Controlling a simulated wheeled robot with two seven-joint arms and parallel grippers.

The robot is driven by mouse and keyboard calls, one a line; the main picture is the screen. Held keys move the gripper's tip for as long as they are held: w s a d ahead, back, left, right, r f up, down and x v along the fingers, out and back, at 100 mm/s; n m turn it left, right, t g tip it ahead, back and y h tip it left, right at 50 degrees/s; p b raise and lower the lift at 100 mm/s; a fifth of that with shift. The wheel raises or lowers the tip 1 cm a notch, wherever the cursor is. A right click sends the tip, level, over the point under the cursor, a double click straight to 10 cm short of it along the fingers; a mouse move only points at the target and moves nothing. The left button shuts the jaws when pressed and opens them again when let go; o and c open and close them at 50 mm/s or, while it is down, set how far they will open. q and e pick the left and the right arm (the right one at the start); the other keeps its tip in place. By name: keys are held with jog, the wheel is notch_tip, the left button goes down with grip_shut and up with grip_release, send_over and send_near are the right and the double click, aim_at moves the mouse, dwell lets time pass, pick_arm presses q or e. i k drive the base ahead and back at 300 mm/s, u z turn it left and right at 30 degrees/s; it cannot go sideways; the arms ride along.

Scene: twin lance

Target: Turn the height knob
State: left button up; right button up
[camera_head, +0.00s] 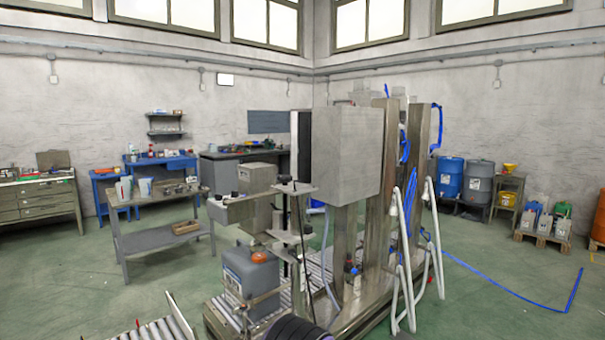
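A steel filling machine with a large grey box (346,155) stands in the middle of the view on a metal base. Small black knob-like parts (285,179) sit on top of a flat bracket to the left of the box. I cannot tell which of them is the height knob, as they are very small here. A grey canister with an orange cap (251,280) stands upright on the roller conveyor below the bracket. Neither of my grippers shows in the head view.
White tubular legs (409,260) stand on the machine's right side. A metal cart (160,239) stands to the left. A roller conveyor piece (158,330) is at the bottom.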

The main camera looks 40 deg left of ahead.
aim_at(284, 179)
jog(key=z, duration=0.15)
jog(key=i, duration=2.2)
jog(key=u, duration=0.75)
